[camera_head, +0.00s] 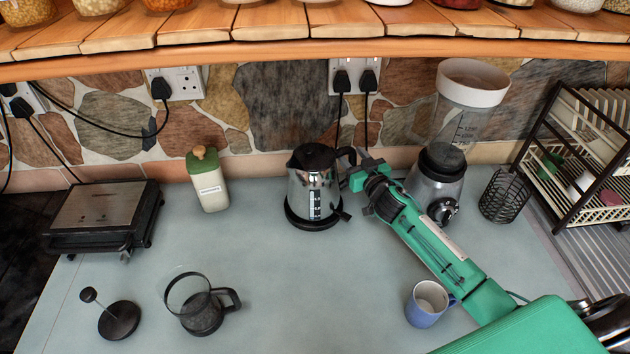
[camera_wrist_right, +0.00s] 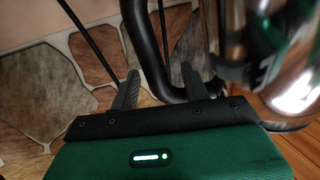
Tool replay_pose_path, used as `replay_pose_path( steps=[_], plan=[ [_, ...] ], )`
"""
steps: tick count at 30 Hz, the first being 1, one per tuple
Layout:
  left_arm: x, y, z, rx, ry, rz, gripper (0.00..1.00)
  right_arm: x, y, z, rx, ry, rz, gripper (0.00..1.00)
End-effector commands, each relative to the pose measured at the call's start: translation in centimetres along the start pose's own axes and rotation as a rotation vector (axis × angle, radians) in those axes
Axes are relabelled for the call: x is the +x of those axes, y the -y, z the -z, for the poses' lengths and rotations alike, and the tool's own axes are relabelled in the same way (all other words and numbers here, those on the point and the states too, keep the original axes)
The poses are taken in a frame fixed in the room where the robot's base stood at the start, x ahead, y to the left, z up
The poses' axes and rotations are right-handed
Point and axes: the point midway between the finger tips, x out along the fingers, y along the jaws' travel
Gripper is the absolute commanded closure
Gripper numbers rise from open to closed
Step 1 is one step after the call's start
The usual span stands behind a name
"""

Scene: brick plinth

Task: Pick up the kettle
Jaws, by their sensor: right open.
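The kettle (camera_head: 301,190) is silver with a black lid and a black handle on its right side, standing upright on a dark round base on the counter. My right gripper (camera_head: 356,177) is at the handle side of the kettle. In the right wrist view, the shiny kettle body (camera_wrist_right: 292,75) fills the right edge. The black handle (camera_wrist_right: 146,50) runs down between the two open fingers of my right gripper (camera_wrist_right: 160,74). I cannot tell whether either finger touches it. My left gripper is out of view.
A blender (camera_head: 440,175) stands just right of my right gripper, with a wire basket (camera_head: 504,195) and dish rack beyond. A blue mug (camera_head: 423,309) is beside my right arm. A green-lidded canister (camera_head: 208,185) stands left of the kettle.

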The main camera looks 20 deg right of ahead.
Motion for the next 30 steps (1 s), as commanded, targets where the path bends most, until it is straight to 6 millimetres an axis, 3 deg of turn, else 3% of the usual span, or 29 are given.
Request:
replay_pose_path(
  steps=[10,17,30],
  plan=[
    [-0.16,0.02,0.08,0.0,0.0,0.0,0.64,0.61,0.02,-0.08,-0.001,0.001,0.0,0.55],
    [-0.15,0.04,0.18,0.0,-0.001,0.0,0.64,0.6,0.0,-0.08,0.0,0.001,0.0,1.0],
    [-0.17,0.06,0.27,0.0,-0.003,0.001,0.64,0.6,0.11,-0.03,0.004,0.0,0.002,1.0]
  ],
)
